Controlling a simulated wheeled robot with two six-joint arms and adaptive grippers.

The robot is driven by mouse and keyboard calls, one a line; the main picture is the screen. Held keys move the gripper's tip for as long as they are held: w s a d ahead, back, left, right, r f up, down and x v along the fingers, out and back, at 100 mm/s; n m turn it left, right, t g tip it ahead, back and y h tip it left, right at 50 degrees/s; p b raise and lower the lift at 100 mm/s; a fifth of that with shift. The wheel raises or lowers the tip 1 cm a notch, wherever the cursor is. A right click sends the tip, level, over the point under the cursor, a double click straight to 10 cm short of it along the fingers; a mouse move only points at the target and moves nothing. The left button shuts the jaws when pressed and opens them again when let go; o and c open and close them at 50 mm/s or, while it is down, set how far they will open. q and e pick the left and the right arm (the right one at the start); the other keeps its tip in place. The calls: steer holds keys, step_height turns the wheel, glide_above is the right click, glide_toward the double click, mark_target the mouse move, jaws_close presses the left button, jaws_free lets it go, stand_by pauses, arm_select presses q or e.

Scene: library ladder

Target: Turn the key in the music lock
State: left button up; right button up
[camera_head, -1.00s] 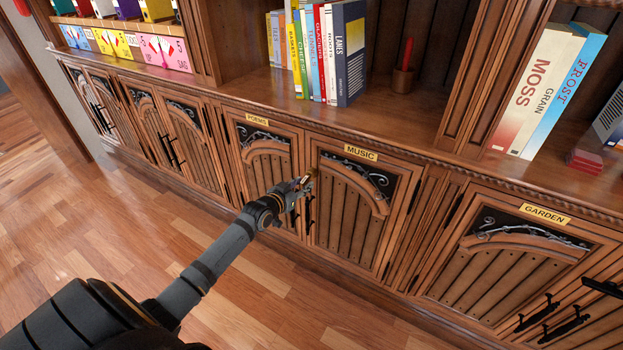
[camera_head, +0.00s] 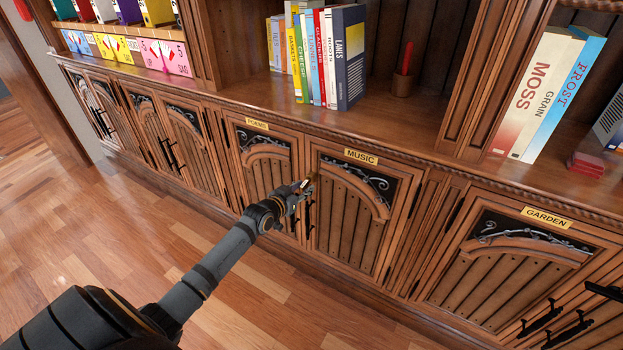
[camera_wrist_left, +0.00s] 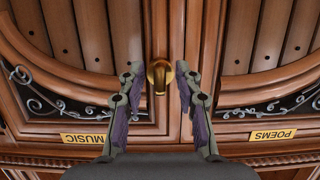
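The music cabinet door (camera_head: 345,225) is shut, under a brass MUSIC label (camera_head: 361,156). In the left wrist view the scene is upside down, with the MUSIC label (camera_wrist_left: 82,138) at the left. A brass key or lock piece (camera_wrist_left: 160,75) is on the door edge between the music and poems doors. My left gripper (camera_head: 305,183) is at the upper left of the music door. In the left wrist view its fingers (camera_wrist_left: 158,88) stand apart on either side of the brass piece, with gaps visible on both sides. My right gripper is not in view.
The poems door (camera_head: 268,170) is on the left and the garden door (camera_head: 500,270) on the right, both shut. Black handles (camera_head: 308,215) hang below my left gripper. Books (camera_head: 350,55) stand on the shelf above. The wooden floor (camera_head: 260,310) in front is clear.

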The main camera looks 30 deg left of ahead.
arm_select(q)
jaws_close()
steer(key=shift+r+m+p, duration=0.2)
steer(key=shift+m+p, duration=0.2)
steer(key=shift+p, duration=0.15)
steer(key=shift+w+m+y+p, duration=0.1)
steer(key=shift+m+y+p, duration=0.4)
steer(key=shift+m, duration=0.1)
steer(key=shift+f, duration=0.1)
